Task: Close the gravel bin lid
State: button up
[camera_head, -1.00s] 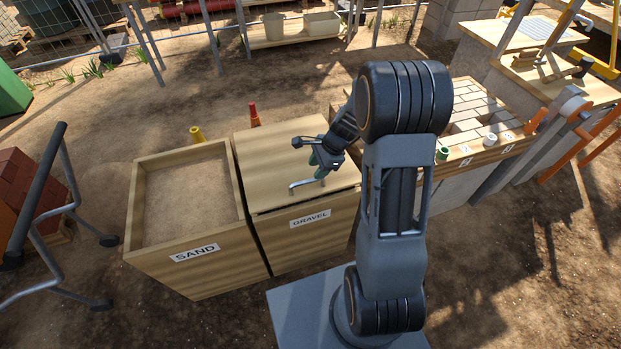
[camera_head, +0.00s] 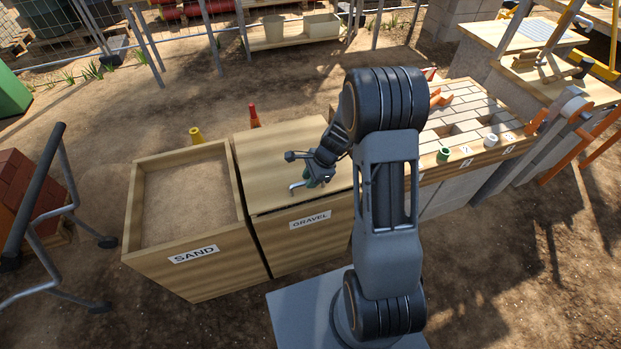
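The gravel bin (camera_head: 290,243) is a wooden box with a GRAVEL label on its front. Its wooden lid (camera_head: 270,160) lies over the top, looking flat or nearly flat; any small gap at the front edge is too fine to tell. A metal bar handle (camera_head: 296,187) is near the lid's front edge, partly hidden by my gripper. My gripper (camera_head: 314,181) is low over the lid at the handle. I cannot tell whether it touches the handle or lid, nor whether its fingers are open or shut.
The open sand bin (camera_head: 190,200) stands directly left of the gravel bin. A yellow cone-like object (camera_head: 196,134) and a red one (camera_head: 254,116) show behind the bins. A paver-topped bench (camera_head: 470,125) stands to the right. A tubular handle frame (camera_head: 40,190) is at far left.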

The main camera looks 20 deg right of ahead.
aim_at(311, 192)
grip_shut()
jog(key=f+b, duration=0.2)
jog(key=f, duration=0.1)
jog(key=s+f+b, duration=0.1)
jog(key=f+b, duration=0.1)
jog(key=shift+s, duration=0.1)
jog(key=shift+o, duration=0.4)
grip_release()
jog(key=shift+f, duration=0.1)
jog(key=shift+o, duration=1.1)
jog(key=shift+r, duration=0.2)
